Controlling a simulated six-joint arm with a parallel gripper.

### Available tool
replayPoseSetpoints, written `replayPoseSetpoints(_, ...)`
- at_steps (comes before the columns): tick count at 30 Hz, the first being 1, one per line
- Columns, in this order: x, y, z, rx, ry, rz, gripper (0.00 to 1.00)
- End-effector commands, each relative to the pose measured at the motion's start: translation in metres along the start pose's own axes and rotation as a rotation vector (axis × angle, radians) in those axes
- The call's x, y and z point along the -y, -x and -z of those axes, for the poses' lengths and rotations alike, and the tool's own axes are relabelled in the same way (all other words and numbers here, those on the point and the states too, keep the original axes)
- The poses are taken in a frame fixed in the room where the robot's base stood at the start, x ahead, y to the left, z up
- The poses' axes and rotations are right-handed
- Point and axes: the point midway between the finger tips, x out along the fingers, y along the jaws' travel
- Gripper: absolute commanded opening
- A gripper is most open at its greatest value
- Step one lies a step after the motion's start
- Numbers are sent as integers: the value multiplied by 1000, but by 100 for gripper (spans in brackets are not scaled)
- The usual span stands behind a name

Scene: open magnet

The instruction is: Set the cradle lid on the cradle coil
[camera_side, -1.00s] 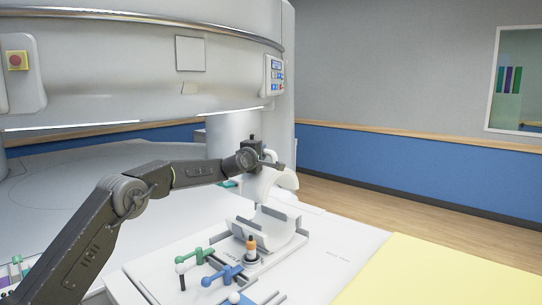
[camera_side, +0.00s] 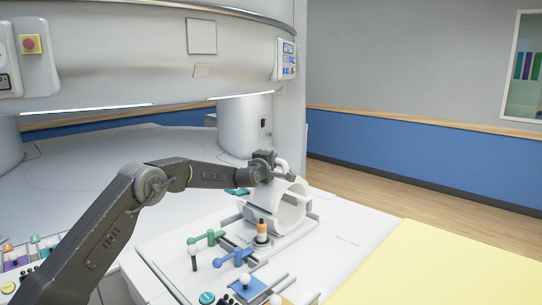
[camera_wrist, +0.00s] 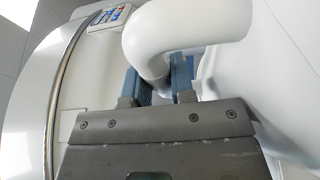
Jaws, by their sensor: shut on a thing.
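The white curved cradle lid (camera_side: 294,190) is at the cradle coil (camera_side: 258,213), on the white bench in the side view. Together they look like a ring. I cannot tell whether the lid is fully seated or slightly above the coil. My gripper (camera_side: 284,174) is shut on the lid's white looped handle at its top. In the wrist view, the blue fingers of my gripper (camera_wrist: 158,80) stand on both sides of the handle (camera_wrist: 148,48). The lid's white body (camera_wrist: 285,50) fills the right side there. The seam between lid and coil is partly hidden.
The big white magnet (camera_side: 150,60) overhangs behind. A yellow sheet (camera_side: 430,265) lies at right.

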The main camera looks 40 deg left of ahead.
Motion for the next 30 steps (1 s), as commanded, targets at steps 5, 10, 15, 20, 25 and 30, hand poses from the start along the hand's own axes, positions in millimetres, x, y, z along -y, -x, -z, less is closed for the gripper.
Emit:
replayPoseSetpoints(5,-1,0,0,-1,1,-8,0)
replayPoseSetpoints(10,-1,0,0,-1,1,-8,0)
replayPoseSetpoints(15,0,0,0,-1,1,-8,0)
replayPoseSetpoints(20,2,0,0,-1,1,-7,0)
replayPoseSetpoints(25,6,0,0,-1,1,-7,0)
replayPoseSetpoints(30,10,0,0,-1,1,-7,0)
